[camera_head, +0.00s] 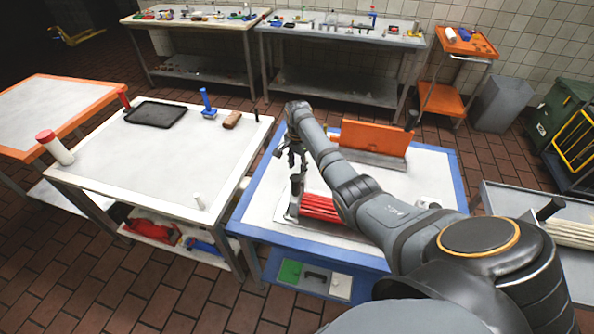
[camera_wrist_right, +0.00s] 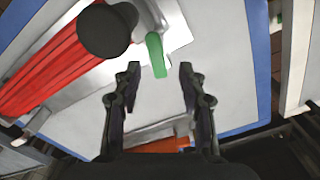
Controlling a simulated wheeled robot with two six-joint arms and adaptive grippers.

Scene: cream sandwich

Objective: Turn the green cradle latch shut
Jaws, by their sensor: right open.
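The green cradle latch (camera_wrist_right: 156,54) shows in the right wrist view as a short green lever at the edge of a grey metal cradle (camera_wrist_right: 182,30). Red ribbed bars (camera_wrist_right: 45,68) lie in the cradle, and they also show in the head view (camera_head: 320,207). A dark round knob (camera_wrist_right: 104,31) stands beside the latch. My right gripper (camera_wrist_right: 158,72) is open, with its fingertips on either side of the latch's lower end; contact is not clear. In the head view my right gripper (camera_head: 291,158) hangs above the cradle's left end. My left gripper is not seen.
The cradle stands on a blue-edged table (camera_head: 262,230). An orange block (camera_head: 374,137) on a grey base stands behind my right arm. A white table (camera_head: 130,170) at left holds a black tray (camera_head: 156,114). The blue-edged table has bare space left of the cradle.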

